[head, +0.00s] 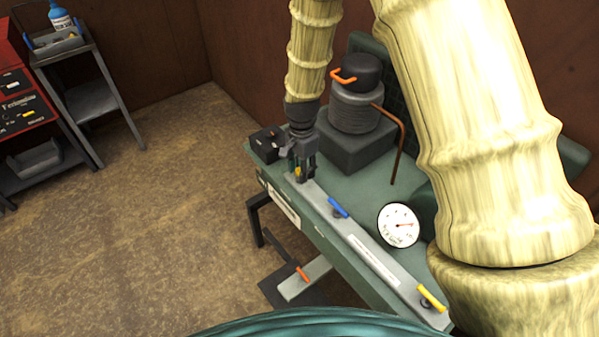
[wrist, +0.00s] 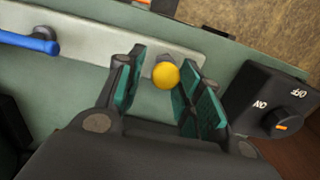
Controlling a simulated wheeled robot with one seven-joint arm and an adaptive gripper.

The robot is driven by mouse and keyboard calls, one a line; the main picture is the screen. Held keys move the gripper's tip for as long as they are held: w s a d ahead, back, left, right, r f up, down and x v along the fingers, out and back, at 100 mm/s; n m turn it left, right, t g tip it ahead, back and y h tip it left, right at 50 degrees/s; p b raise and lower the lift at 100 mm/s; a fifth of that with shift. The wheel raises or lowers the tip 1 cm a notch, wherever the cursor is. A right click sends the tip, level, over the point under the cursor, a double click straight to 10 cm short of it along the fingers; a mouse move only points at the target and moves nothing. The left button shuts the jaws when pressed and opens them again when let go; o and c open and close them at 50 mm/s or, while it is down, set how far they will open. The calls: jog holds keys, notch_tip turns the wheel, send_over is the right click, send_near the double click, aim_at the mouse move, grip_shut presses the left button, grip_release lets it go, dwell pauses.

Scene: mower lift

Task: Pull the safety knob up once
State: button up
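A round yellow knob (wrist: 166,75), which I take as the safety knob, stands at the light grey strip of the green machine. In the wrist view it lies between the two green-padded fingers of my gripper (wrist: 168,88). Gaps show on both sides of the knob, so the fingers look open and not touching it. In the head view my gripper (head: 303,170) points down at the far left end of the strip, and a small yellow part of the knob (head: 297,172) shows by the fingers. How deep the knob sits between them is unclear.
A black ON/OFF switch box (wrist: 272,115) is close beside the right finger. A blue lever (head: 338,207) and a yellow lever (head: 431,297) sit along the strip. A white gauge (head: 398,225) and a grey ribbed cylinder (head: 360,105) are on the machine. Open floor lies left.

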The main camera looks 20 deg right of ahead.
jog(key=shift+w+r+p, duration=0.4)
jog(key=shift+r+p, duration=0.2)
jog(key=shift+r, duration=0.3)
jog(key=shift+w+r+p, duration=0.4)
jog(key=shift+r+p, duration=0.2)
jog(key=shift+r, duration=0.25)
jog(key=shift+c, duration=0.6)
jog(key=shift+o, duration=1)
jog(key=shift+s+a+r, duration=0.1)
jog(key=shift+r, duration=0.2)
jog(key=shift+s+a+r+p, duration=0.1)
jog(key=shift+s+r+p, duration=0.45)
jog(key=shift+r, duration=0.1)
jog(key=shift+w+r+p, duration=0.15)
jog(key=shift+w+p, duration=0.1)
jog(key=shift+p, duration=0.1)
jog(key=shift+d+r, duration=0.2)
jog(key=shift+r, duration=0.05)
jog(key=shift+s+a+r+p, duration=0.1)
jog(key=shift+s+r+p, duration=0.1)
jog(key=shift+r+p, duration=0.65)
jog(key=shift+a, duration=0.1)
